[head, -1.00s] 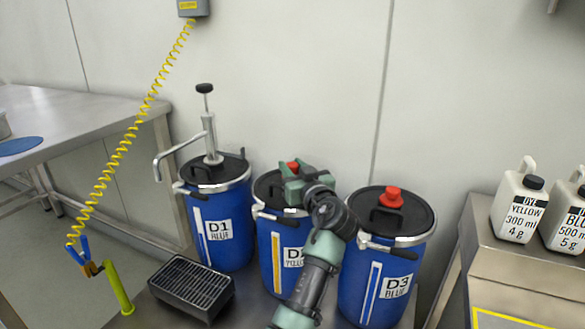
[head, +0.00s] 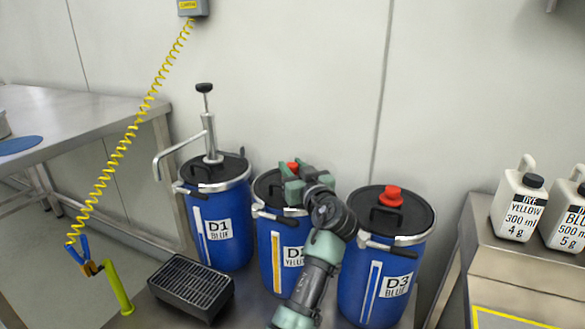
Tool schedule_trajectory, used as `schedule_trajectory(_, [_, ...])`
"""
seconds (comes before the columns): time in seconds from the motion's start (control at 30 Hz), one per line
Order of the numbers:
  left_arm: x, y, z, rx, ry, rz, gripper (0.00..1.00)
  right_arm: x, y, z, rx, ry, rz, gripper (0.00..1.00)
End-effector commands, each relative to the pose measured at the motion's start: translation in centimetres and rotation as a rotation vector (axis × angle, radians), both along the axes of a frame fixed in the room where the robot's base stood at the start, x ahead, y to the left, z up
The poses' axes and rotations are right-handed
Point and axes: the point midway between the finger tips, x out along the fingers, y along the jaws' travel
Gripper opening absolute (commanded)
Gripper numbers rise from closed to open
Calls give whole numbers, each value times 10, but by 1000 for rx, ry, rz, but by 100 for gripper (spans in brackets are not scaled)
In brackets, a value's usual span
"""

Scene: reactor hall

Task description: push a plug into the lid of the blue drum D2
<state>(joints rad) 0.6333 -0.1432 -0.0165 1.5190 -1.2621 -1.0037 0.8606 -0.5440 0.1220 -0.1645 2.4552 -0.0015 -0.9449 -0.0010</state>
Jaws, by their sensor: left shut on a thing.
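The blue drum D2 (head: 268,240) stands in the middle of three blue drums. It has a black lid (head: 264,187) and a label that my arm partly covers. My left gripper (head: 291,175) is over the lid of D2, shut on a red plug (head: 293,165). Only a little of the plug shows between the jaws. It is at the lid, but I cannot tell how deep it sits. My right gripper is not in view.
Drum D1 (head: 222,238), with a hand pump (head: 209,135), stands left of D2. Drum D3 (head: 361,290), with a red plug (head: 391,195) in its lid, stands right. A black grated tray (head: 187,284) and a green post (head: 117,287) with a yellow coiled cable (head: 128,128) are front left. Dye bottles (head: 518,207) stand right.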

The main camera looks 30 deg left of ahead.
Motion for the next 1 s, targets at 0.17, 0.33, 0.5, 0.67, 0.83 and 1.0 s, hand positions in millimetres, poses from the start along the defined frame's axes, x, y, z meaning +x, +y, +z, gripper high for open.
schedule_trajectory(0.17, [0,0,0,0,0,0,0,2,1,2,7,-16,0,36])
schedule_trajectory(0.33, [0,0,-1,0,0,0,0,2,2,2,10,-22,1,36])
schedule_trajectory(0.5, [0,0,-1,0,0,0,0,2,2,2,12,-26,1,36])
schedule_trajectory(0.67, [0,0,-2,0,0,0,0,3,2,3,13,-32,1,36])
schedule_trajectory(0.83, [0,0,-2,0,0,0,0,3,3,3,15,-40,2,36])
schedule_trajectory(1.0, [0,0,-3,0,0,0,0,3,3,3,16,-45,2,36])
